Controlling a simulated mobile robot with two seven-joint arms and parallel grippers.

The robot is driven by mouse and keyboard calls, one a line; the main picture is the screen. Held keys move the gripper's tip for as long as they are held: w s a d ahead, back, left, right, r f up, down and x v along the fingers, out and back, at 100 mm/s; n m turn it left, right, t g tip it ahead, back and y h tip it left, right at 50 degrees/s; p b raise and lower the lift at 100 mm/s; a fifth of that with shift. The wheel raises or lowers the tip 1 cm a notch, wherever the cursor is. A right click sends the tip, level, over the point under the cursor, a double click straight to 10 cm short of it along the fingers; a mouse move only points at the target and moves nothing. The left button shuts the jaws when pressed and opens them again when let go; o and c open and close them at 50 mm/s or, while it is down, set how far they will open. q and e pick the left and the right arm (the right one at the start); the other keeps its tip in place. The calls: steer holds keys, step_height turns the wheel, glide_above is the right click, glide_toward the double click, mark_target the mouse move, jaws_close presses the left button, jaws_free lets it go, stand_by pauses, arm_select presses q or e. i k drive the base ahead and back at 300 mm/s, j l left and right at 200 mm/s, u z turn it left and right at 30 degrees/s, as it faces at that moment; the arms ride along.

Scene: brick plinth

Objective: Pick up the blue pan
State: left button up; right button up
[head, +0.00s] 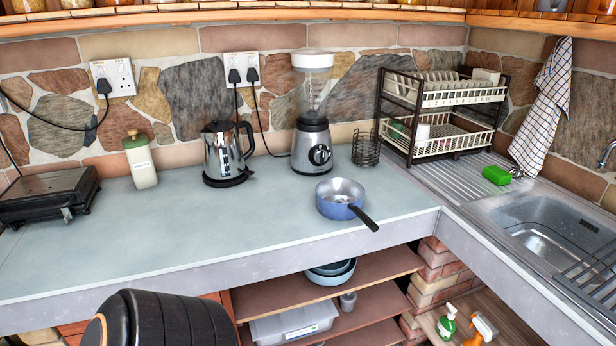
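The blue pan (331,210) stands upright on the grey countertop, right of the middle in the head view. Its inside is silvery and looks empty. Its black handle (364,217) points toward the lower right, close to the counter's front edge. Neither of my grippers is in view. A dark rounded shape at the lower left may be a part of my body.
A blender (312,130) and a kettle (226,153) stand behind the pan. A wire holder (366,148), a dish rack (440,110) and the sink (548,232) are to the right. The counter (200,230) left of the pan is clear. Bowls (331,273) sit on a shelf below.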

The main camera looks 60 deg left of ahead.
mark_target(338, 199)
steer(key=u, duration=1.7)
